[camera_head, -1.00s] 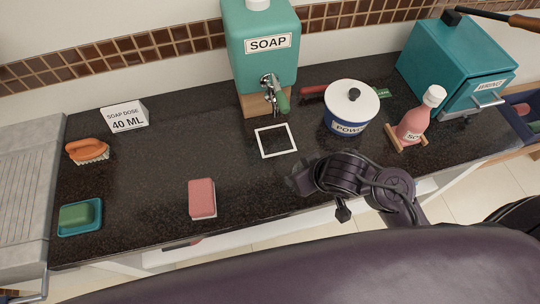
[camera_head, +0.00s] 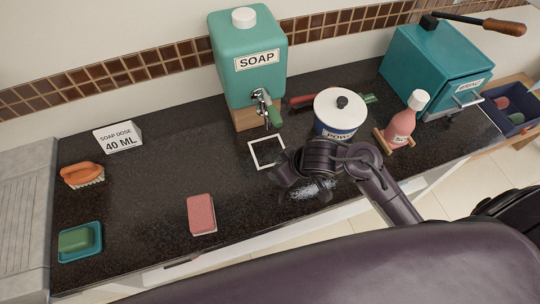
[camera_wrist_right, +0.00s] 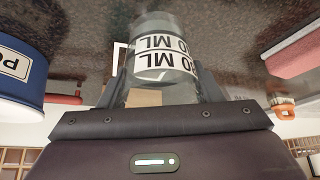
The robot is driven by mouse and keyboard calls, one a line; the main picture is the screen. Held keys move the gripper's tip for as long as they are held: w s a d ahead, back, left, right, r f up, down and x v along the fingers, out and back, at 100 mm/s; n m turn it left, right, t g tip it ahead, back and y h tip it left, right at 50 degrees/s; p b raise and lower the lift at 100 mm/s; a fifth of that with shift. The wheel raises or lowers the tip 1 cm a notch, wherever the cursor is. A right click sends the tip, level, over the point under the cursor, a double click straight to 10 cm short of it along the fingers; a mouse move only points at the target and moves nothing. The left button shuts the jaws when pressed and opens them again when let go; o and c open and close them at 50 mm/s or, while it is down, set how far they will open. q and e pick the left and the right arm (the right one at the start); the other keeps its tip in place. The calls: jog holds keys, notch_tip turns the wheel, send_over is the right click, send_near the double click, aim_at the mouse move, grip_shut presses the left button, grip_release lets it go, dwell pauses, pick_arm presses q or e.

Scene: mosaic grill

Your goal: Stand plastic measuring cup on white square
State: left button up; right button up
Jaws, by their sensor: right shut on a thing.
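The clear plastic measuring cup (camera_wrist_right: 160,75) has a white band with black "ML" lettering. In the right wrist view it sits between the fingers of my right gripper (camera_wrist_right: 162,92), which is shut on it. The square is a white outline on the dark counter, below the soap tap. Part of its front right side is close to the gripper. My left gripper is not in view.
The teal soap dispenser (camera_head: 246,72) stands behind the square. The powder pot (camera_head: 335,112) and pink bottle (camera_head: 401,125) are at the right. A pink sponge (camera_head: 201,213) lies left of the gripper.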

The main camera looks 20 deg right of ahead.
jog(key=w, duration=0.1)
jog(key=w+a, duration=0.1)
jog(key=w, duration=0.1)
jog(key=w+a, duration=0.1)
jog(key=w, duration=0.1)
jog(key=shift+w+a, duration=0.1)
jog(key=shift+a, duration=0.05)
notch_tip(320, 180, down, 2)
jog(key=shift+f, duration=0.8)
jog(key=shift+f, duration=0.15)
jog(key=o, duration=0.9)
